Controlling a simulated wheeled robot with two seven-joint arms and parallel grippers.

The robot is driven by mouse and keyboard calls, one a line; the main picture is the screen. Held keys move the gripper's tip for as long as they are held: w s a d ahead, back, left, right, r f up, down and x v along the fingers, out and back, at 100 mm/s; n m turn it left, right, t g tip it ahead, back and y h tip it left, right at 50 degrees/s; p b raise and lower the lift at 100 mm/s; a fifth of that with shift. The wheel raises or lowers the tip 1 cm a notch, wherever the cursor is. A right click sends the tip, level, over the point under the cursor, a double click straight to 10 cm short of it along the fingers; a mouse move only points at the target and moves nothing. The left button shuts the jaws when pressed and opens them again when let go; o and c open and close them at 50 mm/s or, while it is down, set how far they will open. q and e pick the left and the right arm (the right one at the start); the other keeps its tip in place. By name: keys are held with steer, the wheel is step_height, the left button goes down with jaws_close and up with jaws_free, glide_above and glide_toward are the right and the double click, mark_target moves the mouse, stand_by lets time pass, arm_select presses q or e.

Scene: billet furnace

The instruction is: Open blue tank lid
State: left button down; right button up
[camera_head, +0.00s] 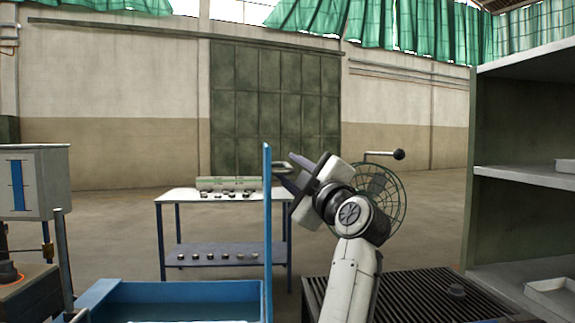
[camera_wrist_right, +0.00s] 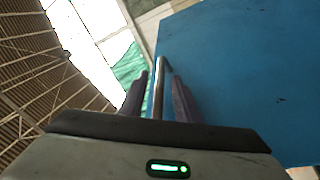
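The blue tank (camera_head: 180,292) is at the bottom left of the head view, with its open top showing. Its blue lid (camera_head: 267,235) stands upright at the tank's right side, seen edge-on. In the right wrist view the lid (camera_wrist_right: 240,75) is a broad blue panel filling the right side. My right gripper (camera_head: 283,168) is at the upper part of the lid, on its right. In the wrist view its fingers (camera_wrist_right: 160,98) are apart, with a thin metal bar (camera_wrist_right: 158,90) between them and small gaps visible on both sides. My left gripper is out of view.
A table (camera_head: 175,195) with small parts on two levels stands behind the tank. A dark slatted surface (camera_head: 410,295) lies to the right, with shelving (camera_head: 520,173) beyond. A round wire fan guard (camera_head: 385,200) is behind my right arm. A white box (camera_head: 35,182) stands left.

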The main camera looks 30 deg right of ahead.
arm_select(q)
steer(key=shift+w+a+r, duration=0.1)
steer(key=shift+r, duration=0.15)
arm_select(e)
steer(key=shift+x, duration=1.2)
